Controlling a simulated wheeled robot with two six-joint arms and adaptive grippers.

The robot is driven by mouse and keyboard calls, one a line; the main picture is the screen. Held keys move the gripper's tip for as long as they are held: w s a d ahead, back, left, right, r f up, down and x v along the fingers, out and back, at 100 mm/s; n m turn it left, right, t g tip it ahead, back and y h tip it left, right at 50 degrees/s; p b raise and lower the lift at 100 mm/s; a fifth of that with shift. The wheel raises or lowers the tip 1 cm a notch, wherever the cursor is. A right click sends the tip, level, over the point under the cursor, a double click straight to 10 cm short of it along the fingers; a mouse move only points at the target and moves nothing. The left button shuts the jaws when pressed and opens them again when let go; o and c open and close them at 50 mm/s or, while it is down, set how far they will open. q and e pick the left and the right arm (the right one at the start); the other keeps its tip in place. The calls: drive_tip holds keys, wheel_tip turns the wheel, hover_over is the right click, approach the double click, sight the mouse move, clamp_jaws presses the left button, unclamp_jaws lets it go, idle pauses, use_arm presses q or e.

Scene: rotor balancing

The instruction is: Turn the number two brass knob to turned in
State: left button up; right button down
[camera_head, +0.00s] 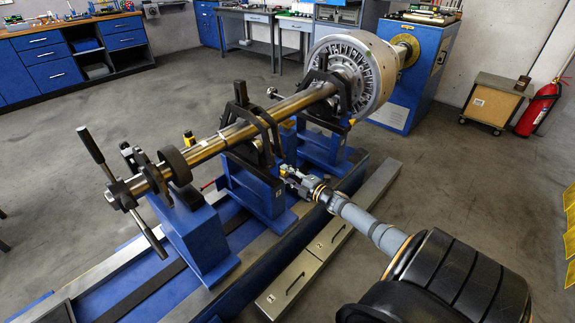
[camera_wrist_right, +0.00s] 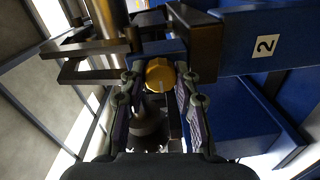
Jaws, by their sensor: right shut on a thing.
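The number two brass knob (camera_wrist_right: 160,74) shows in the right wrist view as a round, yellow-gold knob with a pale line on its face. It sits between the two fingers of my right gripper (camera_wrist_right: 160,88), which is shut on it. A white plate with the number 2 (camera_wrist_right: 265,46) is on the blue stand to its right. In the head view my right gripper (camera_head: 291,174) reaches in from the lower right to the side of the middle blue stand (camera_head: 255,190), where its fingers largely hide the knob. My left gripper is not in view.
A long steel shaft (camera_head: 210,150) lies across the blue stands, with a large rotor (camera_head: 352,72) at its far end. A crossed-bar handle (camera_head: 120,190) is at the near end. Grey drawers (camera_head: 290,285) lie low beside the base. Open floor is at the left.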

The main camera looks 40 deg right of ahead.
drive_tip(key=shift+f, duration=0.15)
idle(0.3)
drive_tip(key=c, duration=1)
unclamp_jaws()
drive_tip(key=shift+s, duration=0.1)
drive_tip(key=s, duration=0.8)
drive_tip(key=s+d, duration=0.1)
drive_tip(key=s, duration=0.2)
drive_tip(key=shift+s+r, duration=0.3)
drive_tip(key=shift+s, duration=0.1)
drive_tip(key=shift+f, duration=0.1)
